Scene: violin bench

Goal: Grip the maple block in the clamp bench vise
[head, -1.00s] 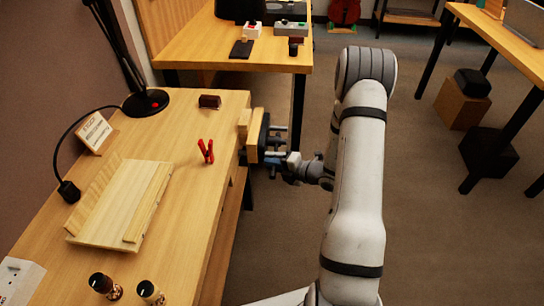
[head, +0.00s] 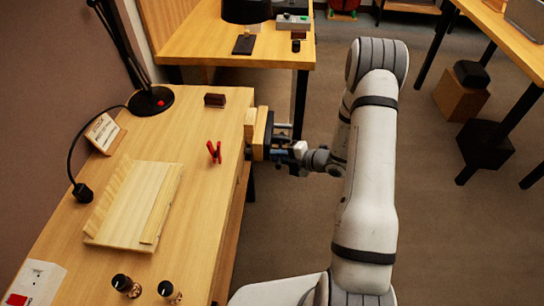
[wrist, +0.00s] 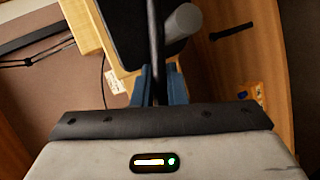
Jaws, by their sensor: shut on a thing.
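The vise (head: 268,138) is fixed at the right edge of the wooden workbench, with a wood-faced front jaw (head: 260,130). A pale wooden piece (head: 250,118) stands behind that jaw, beside the bench edge. I cannot tell whether it is the maple block or the rear jaw facing, or whether it is pinched. My gripper (head: 290,155) is at the vise's outer side. In the wrist view my blue fingertips (wrist: 161,88) close around a dark upright bar (wrist: 154,45), apparently the vise handle. A grey cylinder (wrist: 182,22) lies to its right.
On the workbench are a wooden board with strips (head: 135,205), a red clip-like thing (head: 214,152), a dark brown block (head: 215,100), a lamp base (head: 150,101), a sign (head: 103,133) and two small bottles (head: 145,288). Another table (head: 200,45) stands behind.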

